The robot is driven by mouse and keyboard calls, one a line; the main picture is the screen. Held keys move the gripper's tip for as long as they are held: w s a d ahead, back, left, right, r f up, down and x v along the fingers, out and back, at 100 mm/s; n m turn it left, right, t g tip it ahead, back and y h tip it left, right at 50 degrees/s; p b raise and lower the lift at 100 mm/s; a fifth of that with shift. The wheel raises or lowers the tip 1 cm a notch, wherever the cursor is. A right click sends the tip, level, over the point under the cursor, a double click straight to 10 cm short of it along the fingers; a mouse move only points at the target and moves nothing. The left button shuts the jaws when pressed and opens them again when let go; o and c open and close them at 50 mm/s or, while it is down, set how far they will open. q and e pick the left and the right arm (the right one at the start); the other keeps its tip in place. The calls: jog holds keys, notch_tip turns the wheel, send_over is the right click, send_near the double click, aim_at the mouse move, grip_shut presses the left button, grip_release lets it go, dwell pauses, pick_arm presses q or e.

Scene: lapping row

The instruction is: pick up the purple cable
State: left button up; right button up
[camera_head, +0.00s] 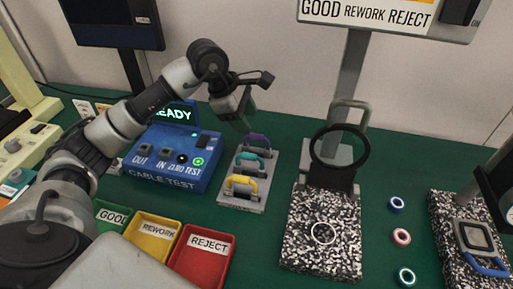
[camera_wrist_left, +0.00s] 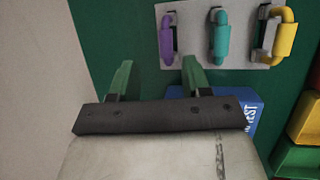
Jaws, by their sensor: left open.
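The purple cable (camera_head: 258,141) lies at the far end of a grey holder (camera_head: 239,206), behind a teal cable (camera_head: 252,156) and a yellow cable (camera_head: 242,184). In the left wrist view the purple cable (camera_wrist_left: 166,42) is fully visible, beside the teal cable (camera_wrist_left: 220,38) and yellow cable (camera_wrist_left: 285,40). My left gripper (camera_head: 238,118) is above and slightly left of the purple cable, apart from it. In the left wrist view its green-tipped fingers (camera_wrist_left: 156,74) are spread and empty. My right gripper does not show.
The blue cable tester (camera_head: 172,184) stands left of the holder. Green, yellow and red (camera_head: 202,256) bins stand in front. A speckled block (camera_head: 322,245) with a magnifier ring (camera_head: 339,147) stands to the right. Several small rings (camera_head: 401,237) lie farther right.

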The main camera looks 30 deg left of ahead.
aim_at(253, 134)
pick_arm(q)
jog(key=x, duration=0.4)
jog(key=s+x, duration=0.1)
jog(key=x, duration=0.2)
grip_shut()
